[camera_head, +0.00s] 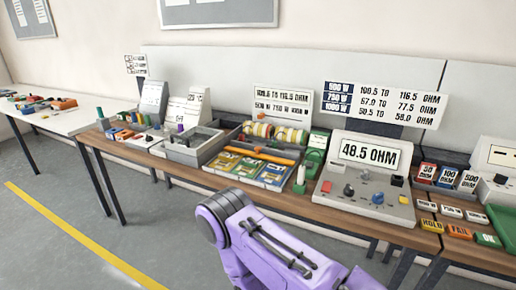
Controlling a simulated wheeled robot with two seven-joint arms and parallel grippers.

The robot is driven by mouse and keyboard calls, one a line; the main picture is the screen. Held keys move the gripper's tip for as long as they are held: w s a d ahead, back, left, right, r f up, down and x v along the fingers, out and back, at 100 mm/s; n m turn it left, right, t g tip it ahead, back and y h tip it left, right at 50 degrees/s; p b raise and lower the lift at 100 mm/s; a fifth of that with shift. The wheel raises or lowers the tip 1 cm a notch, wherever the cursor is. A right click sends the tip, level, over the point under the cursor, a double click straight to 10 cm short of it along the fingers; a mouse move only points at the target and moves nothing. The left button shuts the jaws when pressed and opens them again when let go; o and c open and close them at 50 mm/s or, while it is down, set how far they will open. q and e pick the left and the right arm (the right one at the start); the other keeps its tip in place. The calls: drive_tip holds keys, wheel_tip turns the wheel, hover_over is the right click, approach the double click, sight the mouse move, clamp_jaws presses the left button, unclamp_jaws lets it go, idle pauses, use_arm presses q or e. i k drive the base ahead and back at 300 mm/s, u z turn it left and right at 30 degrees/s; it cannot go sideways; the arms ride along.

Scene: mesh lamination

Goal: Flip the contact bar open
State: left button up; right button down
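A green fixture (314,158) stands on the bench just left of the meter box, with a small white-topped green piece (300,180) in front of it. I cannot tell for sure which part is the contact bar or whether it is open. The grey meter box (345,190) has a display (370,152) reading 48.5 OHM, with a red button, knobs and terminals below. A purple link of my arm (265,245) crosses the bottom middle, in front of the bench. Neither gripper's fingers are in view.
A grey rack (214,166) holds colored card packs and an orange bar, with striped rolls behind. Labeled blocks, HOLD, FAIL and OK tags and a green tray (503,222) are at the right. Grey bins (190,148) are left. Floor is clear at lower left.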

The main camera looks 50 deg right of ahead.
sight(257, 155)
drive_tip(key=z, duration=0.55)
drive_tip(key=i, duration=0.8)
drive_tip(key=z, duration=0.7)
